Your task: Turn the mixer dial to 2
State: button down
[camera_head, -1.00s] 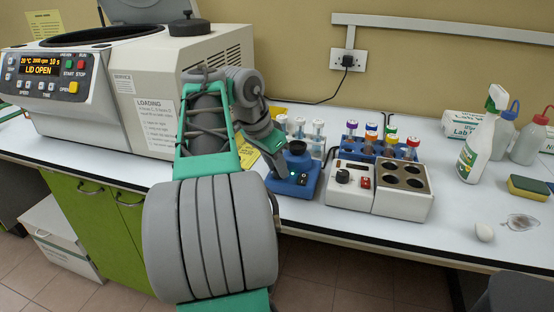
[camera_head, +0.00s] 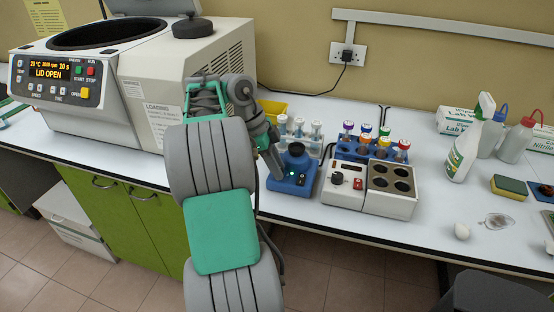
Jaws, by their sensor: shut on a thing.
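The blue mixer (camera_head: 290,186) stands on the white bench right of my arm, with a black round cup (camera_head: 296,149) on top. A small green light and a black switch (camera_head: 302,180) show on its front. My gripper (camera_head: 278,174) reaches down at the left of the mixer's front and is shut on the mixer dial. The dial itself is hidden behind my gripper and wrist, so its setting cannot be read.
A white heater block (camera_head: 392,203) with a black knob stands just right of the mixer. Tube racks (camera_head: 372,150) stand behind. A large centrifuge (camera_head: 130,85) fills the left.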

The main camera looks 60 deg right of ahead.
jog(key=shift+m, duration=0.5)
jog(key=c, duration=1.2)
grip_release()
jog(key=shift+o, duration=0.2)
